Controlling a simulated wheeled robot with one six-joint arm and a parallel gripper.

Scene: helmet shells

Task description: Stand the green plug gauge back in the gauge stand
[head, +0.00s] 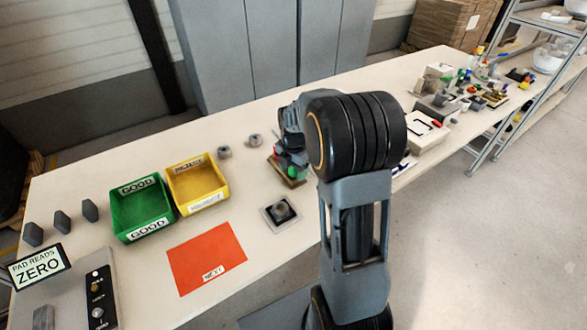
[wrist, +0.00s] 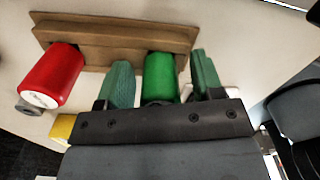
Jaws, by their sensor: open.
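The green plug gauge (wrist: 161,76) is between the open fingers of my gripper (wrist: 163,80) in the wrist view, with a narrow gap on each side. Its far end meets the brown wooden gauge stand (wrist: 115,37), much as the red gauge (wrist: 58,72) to its left does. How deep it sits in the stand cannot be seen.
The green GOOD bin (head: 128,213) and the yellow bin (head: 204,200) stand left of the stand. A square pad with a round part (head: 281,213) and an orange mat (head: 207,258) lie nearer. Small grey parts (head: 224,152) lie behind. The bench between is clear.

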